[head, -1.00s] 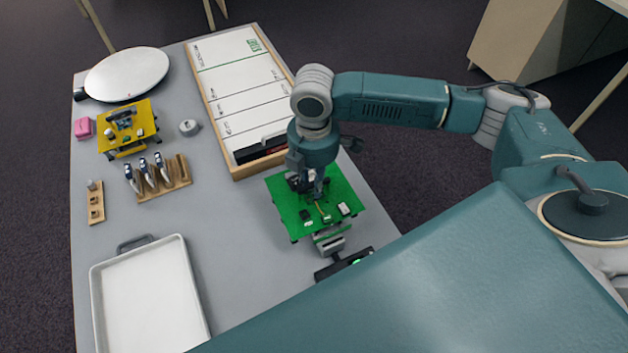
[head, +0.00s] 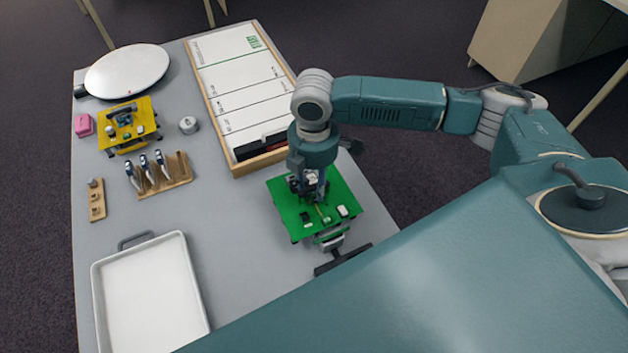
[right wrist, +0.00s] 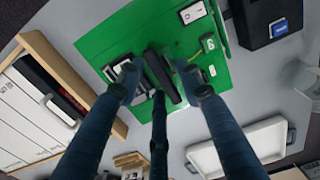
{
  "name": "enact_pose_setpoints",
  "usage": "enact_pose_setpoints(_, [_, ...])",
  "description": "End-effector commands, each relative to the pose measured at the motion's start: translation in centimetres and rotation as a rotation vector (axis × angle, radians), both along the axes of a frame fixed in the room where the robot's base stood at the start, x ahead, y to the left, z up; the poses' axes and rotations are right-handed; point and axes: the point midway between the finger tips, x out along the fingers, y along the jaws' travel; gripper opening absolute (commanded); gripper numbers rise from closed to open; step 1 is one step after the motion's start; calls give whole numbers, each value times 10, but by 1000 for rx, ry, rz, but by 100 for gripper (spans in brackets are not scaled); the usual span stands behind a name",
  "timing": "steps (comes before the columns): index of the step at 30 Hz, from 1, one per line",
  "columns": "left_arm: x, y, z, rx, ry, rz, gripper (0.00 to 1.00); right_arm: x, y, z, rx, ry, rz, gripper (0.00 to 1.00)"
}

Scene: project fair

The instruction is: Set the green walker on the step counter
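The green walker (head: 330,190), a green board carrying small parts and a dark raised grip bar, stands at the table's right side; it also shows in the right wrist view (right wrist: 130,45). My right gripper (head: 314,190) is over it, pointing down. In the right wrist view its fingers (right wrist: 160,78) are spread on either side of the dark bar, with gaps visible. The likely step counter, a dark device (head: 342,258), sits just in front of the walker, partly hidden; a black box with a blue label (right wrist: 268,22) shows beside the board. My left gripper is not in view.
A wood-framed white track board (head: 235,85) lies behind the walker. A yellow walker (head: 145,107), a tool rack (head: 180,168), a pink block (head: 83,124) and a round white disc (head: 127,70) are at left. A white tray (head: 150,290) lies at front left. The table middle is clear.

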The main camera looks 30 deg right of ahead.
Motion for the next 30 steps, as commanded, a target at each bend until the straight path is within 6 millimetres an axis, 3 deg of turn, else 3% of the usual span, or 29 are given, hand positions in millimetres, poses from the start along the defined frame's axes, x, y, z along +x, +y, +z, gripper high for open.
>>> enact_pose_setpoints(10, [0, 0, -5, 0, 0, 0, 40, 1, 0, 11, 1, -4, 0, 36])
enact_pose_setpoints(24, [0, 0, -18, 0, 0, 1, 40, 2, 1, 107, 2, -3, -1, 36])
enact_pose_setpoints(30, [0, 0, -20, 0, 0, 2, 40, 1, 0, 128, 1, 0, 0, 36])
